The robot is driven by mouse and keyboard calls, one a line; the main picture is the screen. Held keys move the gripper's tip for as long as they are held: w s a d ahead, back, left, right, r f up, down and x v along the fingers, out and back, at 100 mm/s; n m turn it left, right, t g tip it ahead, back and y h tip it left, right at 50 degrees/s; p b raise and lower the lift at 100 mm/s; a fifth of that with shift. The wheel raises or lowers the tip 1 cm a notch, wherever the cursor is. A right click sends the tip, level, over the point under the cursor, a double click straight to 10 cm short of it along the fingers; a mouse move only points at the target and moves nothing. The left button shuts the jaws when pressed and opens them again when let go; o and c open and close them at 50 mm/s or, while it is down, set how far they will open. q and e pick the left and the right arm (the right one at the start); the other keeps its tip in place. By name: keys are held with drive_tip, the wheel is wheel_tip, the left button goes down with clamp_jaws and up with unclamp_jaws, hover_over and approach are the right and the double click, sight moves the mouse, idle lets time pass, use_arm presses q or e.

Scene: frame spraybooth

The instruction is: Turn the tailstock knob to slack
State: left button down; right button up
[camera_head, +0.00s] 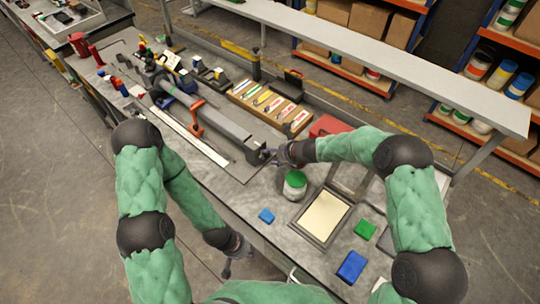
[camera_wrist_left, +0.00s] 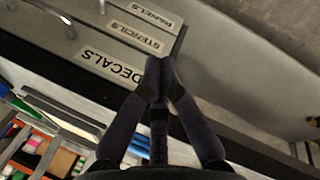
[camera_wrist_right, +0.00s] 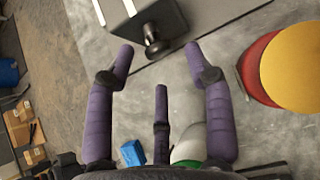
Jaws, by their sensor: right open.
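The tailstock knob (camera_wrist_right: 155,40) is a small black knob on the end of a grey block (camera_wrist_right: 130,12), at the top middle of the right wrist view. In the head view, the end of the long grey fixture (camera_head: 228,128) lies close to my right gripper (camera_head: 272,155). My right gripper is open, and in the right wrist view its fingers (camera_wrist_right: 158,55) are spread on either side of the knob. I cannot tell whether they touch it. My left gripper (camera_head: 228,268) hangs low beside the bench front. Its fingertips (camera_wrist_left: 160,72) are together and hold nothing visible.
A white jar with a green lid (camera_head: 295,187) stands just below my right gripper. A framed cream panel (camera_head: 323,216), blue blocks (camera_head: 352,267) and a green block (camera_head: 365,229) lie on the bench. A wooden tray (camera_head: 268,104) and red box (camera_head: 329,126) lie behind.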

sight(266, 154)
drive_tip(key=shift+x, duration=1.5)
clamp_jaws()
